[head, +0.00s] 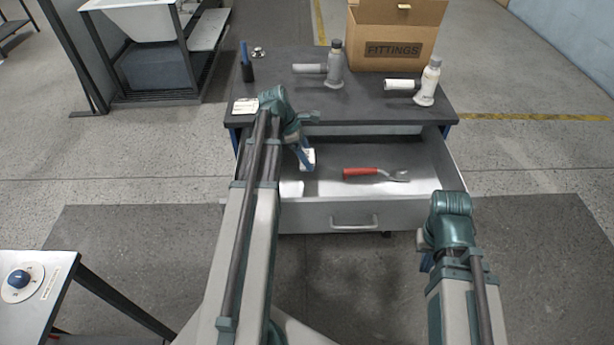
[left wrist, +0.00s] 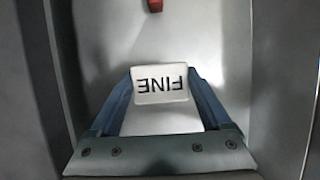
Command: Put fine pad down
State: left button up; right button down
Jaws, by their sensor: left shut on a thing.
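The fine pad is a small white block marked FINE (left wrist: 160,85). In the left wrist view it sits between the two blue fingers of my left gripper (left wrist: 161,92), which is shut on it. In the head view the left gripper (head: 304,154) reaches down into the open drawer (head: 325,215) at its left side, with the white pad (head: 309,158) partly showing. Whether the pad touches the drawer floor cannot be told. My right gripper (head: 425,258) is low in front of the drawer's right side, mostly hidden by its arm.
A red-handled tool (head: 362,172) lies in the drawer, right of the gripper. A pale patch (head: 291,188) shows on the drawer's left floor. On the worktop are a white labelled block (head: 245,106), two bottles (head: 335,62) (head: 429,82) and a FITTINGS box (head: 393,45).

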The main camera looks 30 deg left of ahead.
aim_at(311, 178)
pick_arm(q)
jog(key=shift+f+b, duration=3.2)
jog(key=shift+f, duration=0.6)
jog(key=shift+r, duration=0.15)
jog(key=o, duration=1)
jog(key=shift+f, duration=0.25)
jog(key=p+v, duration=1.2)
jog(key=v, duration=0.2)
jog(key=shift+d+p, duration=0.2)
jog(key=shift+p, duration=0.1)
